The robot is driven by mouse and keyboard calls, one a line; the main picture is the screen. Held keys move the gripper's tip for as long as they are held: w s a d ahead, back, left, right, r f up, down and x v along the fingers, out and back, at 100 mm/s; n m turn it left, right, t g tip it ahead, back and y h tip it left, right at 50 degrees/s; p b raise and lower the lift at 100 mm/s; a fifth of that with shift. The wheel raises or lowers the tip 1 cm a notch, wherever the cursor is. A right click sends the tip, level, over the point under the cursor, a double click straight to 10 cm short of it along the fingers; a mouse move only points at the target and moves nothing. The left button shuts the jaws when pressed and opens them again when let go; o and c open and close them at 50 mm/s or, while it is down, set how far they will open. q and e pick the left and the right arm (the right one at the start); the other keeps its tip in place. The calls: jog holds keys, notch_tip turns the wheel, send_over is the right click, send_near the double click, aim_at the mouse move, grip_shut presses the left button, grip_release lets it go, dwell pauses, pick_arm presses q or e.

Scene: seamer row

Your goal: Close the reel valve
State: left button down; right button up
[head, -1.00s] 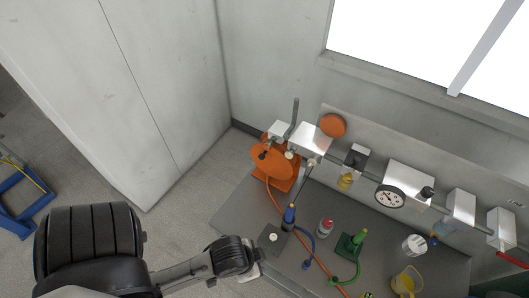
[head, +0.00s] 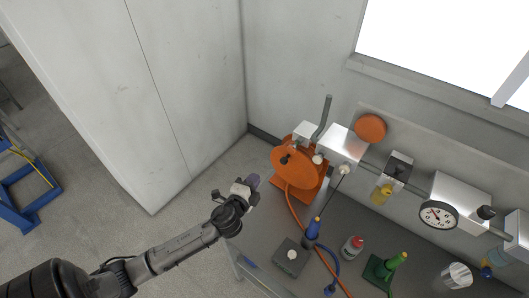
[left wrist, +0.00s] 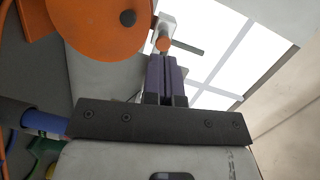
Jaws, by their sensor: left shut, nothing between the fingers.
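The orange hose reel (head: 292,166) stands at the back left of the grey bench, and it shows at the top left of the left wrist view (left wrist: 95,22). A white block (head: 304,131) sits behind it, with a grey lever (head: 326,112) rising steeply beside it; I take this to be the reel valve. In the left wrist view a dark bar (left wrist: 188,47) extends right from a pale block just beyond my fingertips. My left gripper (head: 252,181), with purple fingers, is shut and empty, left of the reel and apart from it in the head view. My right gripper is out of view.
An orange hose (head: 299,219) runs down from the reel across the bench. A blue-handled tool (head: 313,229), a red-capped bottle (head: 352,248) and a green tool (head: 379,268) stand nearby. A dial gauge (head: 438,215) is on the pipe at right.

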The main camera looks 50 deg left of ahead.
pick_arm(q)
jog(key=d+r+m+t+h, duration=0.1)
jog(key=d+m+t+h, duration=0.1)
jog(key=m, duration=0.1)
jog(key=p, duration=0.2)
send_near(290, 151)
jog(key=shift+m+h, duration=0.4)
jog(key=w, duration=0.2)
jog(key=w+a, duration=0.1)
jog(key=w, duration=0.2)
jog(key=shift+w+a+r, duration=0.15)
jog(key=shift+w+r, duration=0.2)
jog(key=shift+r, duration=0.05)
jog(key=shift+w+a, duration=0.15)
jog(key=shift+w, duration=0.7)
jog(key=shift+w+a+f+b, duration=0.1)
jog(key=shift+w+b, duration=0.3)
jog(key=shift+w, duration=0.1)
jog(key=shift+w+a+f+b, duration=0.1)
jog(key=shift+w+b, duration=0.25)
jog(key=shift+w, duration=0.15)
